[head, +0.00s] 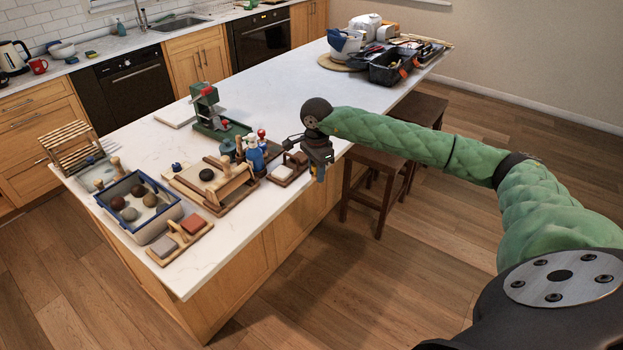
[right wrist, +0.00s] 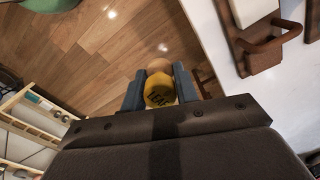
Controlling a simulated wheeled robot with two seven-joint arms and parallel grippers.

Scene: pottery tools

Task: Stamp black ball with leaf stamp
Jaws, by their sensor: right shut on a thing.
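My right gripper (head: 318,172) is at the counter's front edge, right of the pottery tools. In the right wrist view its two fingers (right wrist: 160,90) are shut on a yellow-ended stamp (right wrist: 159,91) marked "LEAF". Wood floor shows beyond the stamp in that view. The black ball (head: 207,175) sits on a wooden board (head: 188,190) left of the gripper, well apart from the stamp. The stamp cannot be made out clearly in the head view. My left gripper is not in view.
A blue-rimmed box (head: 151,236) holds several brown and grey balls. Blue and red-topped stamps (head: 254,158) and a wooden block with a handle (head: 283,173) stand between board and gripper. A green press (head: 207,108) stands behind. Stools (head: 372,165) stand below the arm.

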